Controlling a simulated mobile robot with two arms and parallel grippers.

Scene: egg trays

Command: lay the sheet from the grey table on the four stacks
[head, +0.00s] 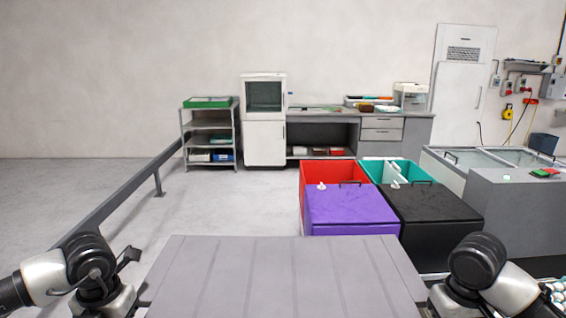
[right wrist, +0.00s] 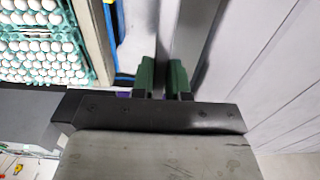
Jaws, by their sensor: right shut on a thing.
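The grey ribbed sheet (head: 280,275) lies broad and flat-looking at the bottom middle of the head view, between my two arms. In the right wrist view, my right gripper (right wrist: 162,80) has its green fingertips shut on the sheet (right wrist: 235,55) at its edge. My left arm reaches in at the lower left of the head view beside the sheet's left edge, but its fingertips are not visible. Stacked green trays with white eggs (right wrist: 62,48) show at the upper left of the right wrist view, beside the sheet. I cannot tell what is under the sheet.
Beyond the sheet stand a red crate (head: 328,170), a purple-topped crate (head: 350,205), a teal crate (head: 375,172) and a black-topped crate (head: 437,203). A grey rail (head: 130,190) runs along the left. Open floor (head: 225,205) lies between rail and crates. A grey unit (head: 510,212) stands right.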

